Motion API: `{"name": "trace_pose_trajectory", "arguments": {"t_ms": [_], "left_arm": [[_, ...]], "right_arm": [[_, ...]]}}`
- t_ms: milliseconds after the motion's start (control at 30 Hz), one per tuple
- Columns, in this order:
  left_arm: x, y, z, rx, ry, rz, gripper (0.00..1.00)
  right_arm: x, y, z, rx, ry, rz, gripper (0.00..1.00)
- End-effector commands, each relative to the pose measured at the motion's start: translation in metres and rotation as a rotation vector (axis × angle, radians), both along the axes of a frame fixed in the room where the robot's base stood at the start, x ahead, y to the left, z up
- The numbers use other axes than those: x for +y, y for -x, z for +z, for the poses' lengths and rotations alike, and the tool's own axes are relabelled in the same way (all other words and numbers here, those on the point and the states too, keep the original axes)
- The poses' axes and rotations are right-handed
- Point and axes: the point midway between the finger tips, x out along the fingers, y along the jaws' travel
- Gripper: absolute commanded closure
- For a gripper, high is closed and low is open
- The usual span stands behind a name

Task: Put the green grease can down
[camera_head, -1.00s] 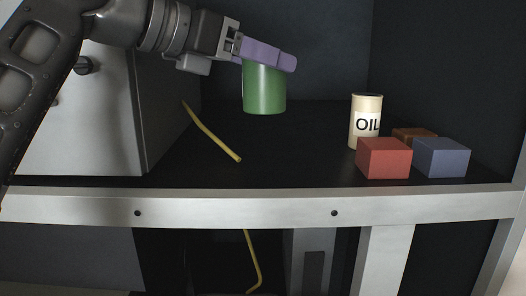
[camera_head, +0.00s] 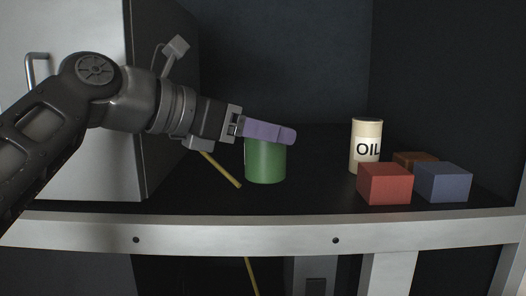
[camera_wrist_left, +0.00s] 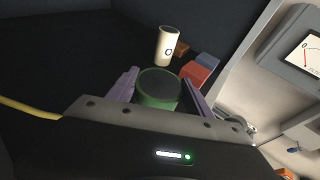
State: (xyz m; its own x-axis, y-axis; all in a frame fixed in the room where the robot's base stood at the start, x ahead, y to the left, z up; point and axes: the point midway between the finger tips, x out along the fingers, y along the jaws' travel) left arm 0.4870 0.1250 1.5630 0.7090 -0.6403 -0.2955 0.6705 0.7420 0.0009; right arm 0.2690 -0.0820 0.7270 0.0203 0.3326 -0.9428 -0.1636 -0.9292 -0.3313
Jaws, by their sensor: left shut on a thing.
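The green grease can (camera_head: 265,162) is upright at the middle of the dark shelf (camera_head: 310,190). I cannot tell whether its base touches the shelf. My left gripper (camera_head: 270,132) has purple fingers and is shut on the can near its top, reaching in from the left. In the left wrist view the can (camera_wrist_left: 158,87) sits between the two purple fingers, seen from above. My right gripper is in neither view.
A cream oil can (camera_head: 366,146) stands to the right. A red block (camera_head: 384,184), a blue block (camera_head: 442,182) and a brown block (camera_head: 415,158) are near it. A yellow cable (camera_head: 222,170) lies left of the green can. A grey cabinet (camera_head: 80,120) stands at the left.

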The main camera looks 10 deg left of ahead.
Motion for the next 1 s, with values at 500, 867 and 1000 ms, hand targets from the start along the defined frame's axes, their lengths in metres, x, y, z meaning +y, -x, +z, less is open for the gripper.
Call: {"name": "trace_pose_trajectory", "arguments": {"t_ms": [500, 867, 1000], "left_arm": [[0.001, 0.0, -0.034, -0.001, 0.002, 0.002, 1.0], [0.001, 0.0, -0.037, 0.001, 0.001, 0.002, 0.26], [0.001, 0.0, -0.037, 0.001, 0.001, 0.002, 0.2]], "right_arm": [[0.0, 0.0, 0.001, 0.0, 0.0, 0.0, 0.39], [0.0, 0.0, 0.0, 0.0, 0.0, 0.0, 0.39], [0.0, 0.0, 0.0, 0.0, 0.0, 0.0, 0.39]]}}
